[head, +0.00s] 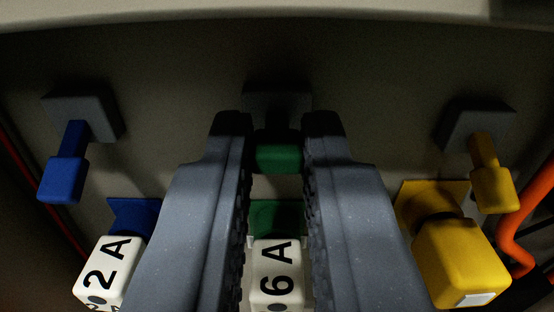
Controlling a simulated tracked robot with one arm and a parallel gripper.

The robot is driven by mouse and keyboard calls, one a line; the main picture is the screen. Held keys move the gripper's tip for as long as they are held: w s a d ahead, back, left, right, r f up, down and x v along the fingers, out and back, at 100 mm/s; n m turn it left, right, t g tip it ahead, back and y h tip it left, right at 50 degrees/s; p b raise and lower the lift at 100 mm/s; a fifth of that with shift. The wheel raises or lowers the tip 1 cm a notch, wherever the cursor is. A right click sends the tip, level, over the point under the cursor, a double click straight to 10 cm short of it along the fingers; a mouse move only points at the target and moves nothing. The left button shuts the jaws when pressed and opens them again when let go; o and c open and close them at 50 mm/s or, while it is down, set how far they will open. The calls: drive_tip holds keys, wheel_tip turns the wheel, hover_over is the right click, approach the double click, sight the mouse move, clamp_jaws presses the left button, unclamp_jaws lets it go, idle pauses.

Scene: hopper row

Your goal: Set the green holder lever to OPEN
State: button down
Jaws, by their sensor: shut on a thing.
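The green holder lever (279,158) hangs from a dark grey mount (277,100) on the panel, in the middle of the head view. My gripper (278,135) is shut on the lever, with one finger on each side of it. The lever's upper part is in shadow, and no OPEN mark can be read. Below it is the green holder (276,214), partly hidden between the fingers. A white block marked "6A" (276,275) sits at that holder.
A blue lever (65,170) hangs at left above a blue holder (133,214) and a white block marked "2A" (108,270). At right are a yellow lever (490,182), yellow holder (420,197) and yellow block (460,258). An orange hose (523,215) runs along the right edge.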

drive_tip(key=shift+r, duration=0.1)
drive_tip(key=shift+r+g+p, duration=0.3)
drive_tip(key=shift+g+p, duration=0.1)
drive_tip(key=shift+p, duration=0.4)
drive_tip(key=shift+g+p, duration=0.3)
drive_tip(key=shift+p, duration=0.15)
drive_tip(key=shift+f, duration=0.1)
drive_tip(key=c, duration=1.4)
unclamp_jaws()
drive_tip(key=shift+c, duration=0.2)
